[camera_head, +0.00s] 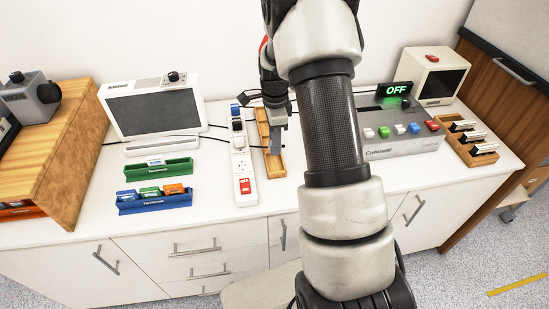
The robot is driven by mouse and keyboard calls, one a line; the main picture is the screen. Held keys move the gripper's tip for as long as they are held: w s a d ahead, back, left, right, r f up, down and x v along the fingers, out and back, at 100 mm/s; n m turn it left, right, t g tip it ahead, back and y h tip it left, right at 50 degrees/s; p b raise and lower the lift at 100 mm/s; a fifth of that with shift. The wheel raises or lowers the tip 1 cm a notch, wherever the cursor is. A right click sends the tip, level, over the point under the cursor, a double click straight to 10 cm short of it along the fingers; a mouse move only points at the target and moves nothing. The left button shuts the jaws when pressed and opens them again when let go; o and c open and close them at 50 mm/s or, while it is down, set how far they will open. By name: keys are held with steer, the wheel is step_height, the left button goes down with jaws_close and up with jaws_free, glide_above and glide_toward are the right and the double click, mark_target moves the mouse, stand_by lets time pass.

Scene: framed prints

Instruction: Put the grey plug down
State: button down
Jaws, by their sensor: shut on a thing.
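My gripper (277,120) is above the counter, over a narrow wooden tray (269,168). It is shut on a small grey thing, which looks like the grey plug (276,139); the plug hangs upright below the fingers. The plug overlaps the tray in this view, and I cannot tell whether it touches the tray floor. A white power strip (242,167) lies just left of the tray. It has a red switch (245,186) at its near end and dark and blue plugs (237,119) at its far end.
Left of the strip are a green rack (177,170), a blue rack (140,208) and a white monitor (153,108). On the right stand a grey console (402,146) with an "OFF" sign (396,90) and a wooden tray of cards (477,152). Thin black cables cross the counter.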

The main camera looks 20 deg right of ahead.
mark_target(275, 163)
steer(key=shift+f, duration=2.85)
steer(key=shift+f+b, duration=0.2)
steer(key=shift+b, duration=0.15)
steer(key=c, duration=1.7)
jaws_free()
